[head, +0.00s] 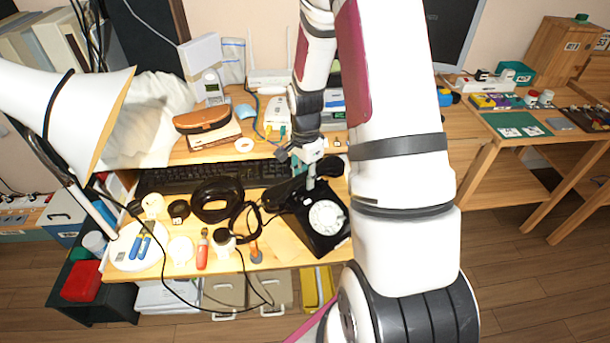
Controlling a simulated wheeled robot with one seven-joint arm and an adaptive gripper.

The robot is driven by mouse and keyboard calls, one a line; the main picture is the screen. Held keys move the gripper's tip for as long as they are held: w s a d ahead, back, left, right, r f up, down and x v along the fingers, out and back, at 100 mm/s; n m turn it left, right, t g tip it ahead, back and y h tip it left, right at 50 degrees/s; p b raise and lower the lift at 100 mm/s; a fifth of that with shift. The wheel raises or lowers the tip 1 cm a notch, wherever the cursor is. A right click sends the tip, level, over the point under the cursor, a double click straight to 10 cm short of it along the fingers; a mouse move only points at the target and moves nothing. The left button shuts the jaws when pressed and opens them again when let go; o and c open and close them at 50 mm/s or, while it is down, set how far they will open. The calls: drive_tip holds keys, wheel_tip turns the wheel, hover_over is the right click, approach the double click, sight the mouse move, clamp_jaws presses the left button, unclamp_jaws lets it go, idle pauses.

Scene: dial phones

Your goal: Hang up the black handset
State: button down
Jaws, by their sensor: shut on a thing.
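The black dial phone (322,239) with a white dial (327,217) stands near the front right of the desk, partly behind my arm. The black handset (284,194) lies across the back of the phone, at or just above its cradle. I cannot tell whether it touches the cradle. My gripper (311,183) points down from above and is shut on the handset near its middle. The handset's right end is partly hidden by my gripper and arm.
A coiled black cord (243,222) and a black ring-shaped thing (217,200) lie left of the phone. A keyboard (200,176) is behind them. The right-hand table (500,165) stands apart.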

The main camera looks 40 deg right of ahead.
drive_tip(key=shift+f+b, duration=0.4)
drive_tip(key=shift+f, duration=0.35)
drive_tip(key=c, duration=1.2)
unclamp_jaws()
wheel_tip(320, 180, up, 12)
drive_tip(key=shift+r, duration=0.1)
